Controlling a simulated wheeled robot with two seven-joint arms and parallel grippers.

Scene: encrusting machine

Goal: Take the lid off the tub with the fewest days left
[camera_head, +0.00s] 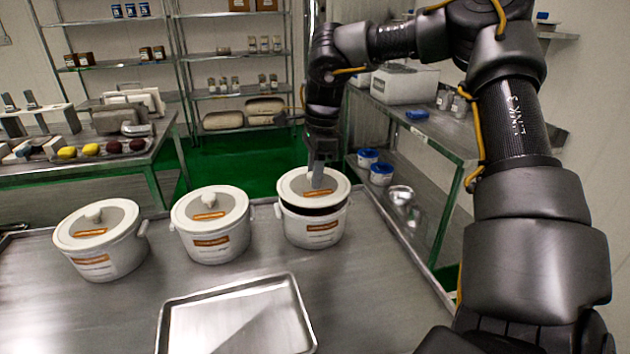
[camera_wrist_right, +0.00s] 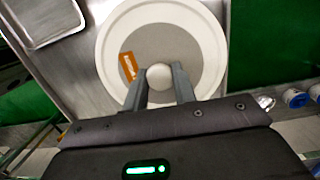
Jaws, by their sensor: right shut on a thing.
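Three white tubs with orange labels stand in a row on the steel table: the left tub (camera_head: 108,256), the middle tub (camera_head: 212,240) and the right tub (camera_head: 313,231). The label print is too small to read. The left lid (camera_head: 72,230) and middle lid (camera_head: 233,204) sit on their tubs. My right gripper (camera_head: 318,181) is shut on the knob (camera_wrist_right: 159,76) of the right tub's lid (camera_head: 292,187). That lid is raised a little above its tub, with a dark gap under its front edge. My left gripper is not in view.
An empty steel tray (camera_head: 240,325) lies at the front of the table (camera_head: 375,290). A side bench (camera_head: 90,172) with dough pieces stands at the back left. A shelf unit with blue-lidded tubs (camera_head: 381,173) is at the right. The table right of the tray is clear.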

